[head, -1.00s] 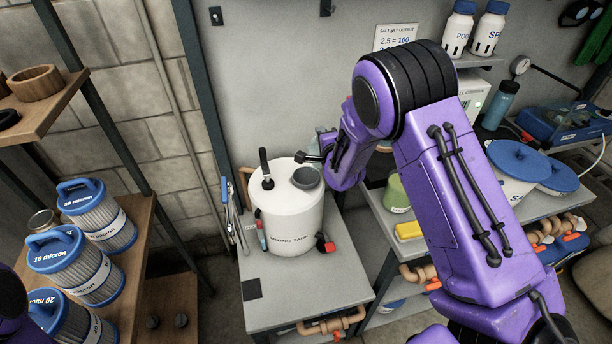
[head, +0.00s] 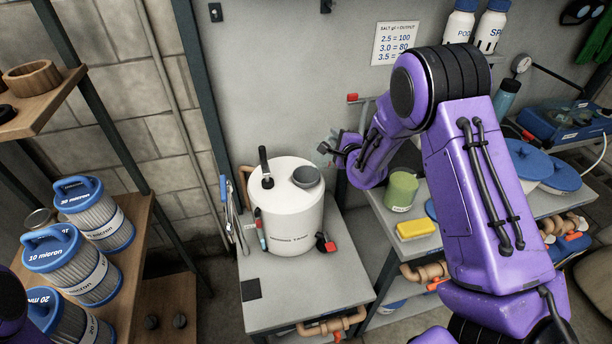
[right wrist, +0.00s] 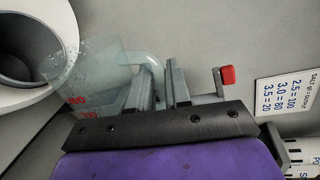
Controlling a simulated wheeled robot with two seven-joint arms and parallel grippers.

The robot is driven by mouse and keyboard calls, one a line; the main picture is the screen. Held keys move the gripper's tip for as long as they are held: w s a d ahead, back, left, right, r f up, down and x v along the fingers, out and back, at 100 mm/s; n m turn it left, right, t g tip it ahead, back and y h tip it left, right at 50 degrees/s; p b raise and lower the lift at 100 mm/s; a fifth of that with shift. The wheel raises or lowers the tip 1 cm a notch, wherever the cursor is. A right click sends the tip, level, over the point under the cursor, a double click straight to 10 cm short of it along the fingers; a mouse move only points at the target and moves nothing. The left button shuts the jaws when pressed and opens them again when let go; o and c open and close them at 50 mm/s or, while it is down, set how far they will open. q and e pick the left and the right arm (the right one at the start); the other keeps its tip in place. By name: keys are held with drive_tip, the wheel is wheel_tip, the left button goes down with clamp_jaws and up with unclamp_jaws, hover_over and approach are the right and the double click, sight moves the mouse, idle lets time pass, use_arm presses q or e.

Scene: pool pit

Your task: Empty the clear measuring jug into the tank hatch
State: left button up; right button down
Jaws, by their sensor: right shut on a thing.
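The white tank (head: 285,222) stands on a grey bench, with its round grey hatch (head: 307,177) open on top. The hatch also shows at the left of the right wrist view (right wrist: 22,48). My right gripper (head: 343,150) is shut on the handle of the clear measuring jug (right wrist: 92,75), which has red markings. In the head view the jug (head: 325,150) is small and faint, just above and right of the hatch. I cannot tell its exact tilt or whether liquid is in it. My left gripper is out of view.
A black upright handle (head: 265,165) stands on the tank top, left of the hatch. A green container (head: 401,190) and yellow sponge (head: 416,229) sit on the right bench. Blue-topped filter cartridges (head: 95,212) fill the left shelf. The grey bench front is mostly clear.

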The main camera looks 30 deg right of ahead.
drive_tip(key=shift+s+d+f+m, duration=0.15)
drive_tip(key=shift+d+m, duration=0.15)
drive_tip(key=shift+d, duration=0.25)
drive_tip(key=d+m, duration=0.1)
drive_tip(key=d+m+p, duration=0.1)
drive_tip(key=d+m+y, duration=0.1)
drive_tip(key=d, duration=0.1)
drive_tip(key=shift+s+f, duration=0.15)
drive_tip(key=shift+s, duration=0.25)
drive_tip(key=m, duration=0.1)
drive_tip(key=d+m, duration=0.1)
drive_tip(key=m+t, duration=0.1)
drive_tip(key=shift+s+d+f+y, duration=0.25)
drive_tip(key=shift+d+f+y, duration=0.05)
drive_tip(key=shift+d, duration=0.05)
drive_tip(key=s+d+r+m+t, duration=0.1)
drive_tip(key=d+r+m, duration=0.1)
drive_tip(key=d+m, duration=0.4)
drive_tip(key=shift+s+d+m+t+p, duration=0.25)
drive_tip(key=shift+m+t+p, duration=0.1)
drive_tip(key=shift+m, duration=0.15)
drive_tip(key=shift+a+r, duration=0.1)
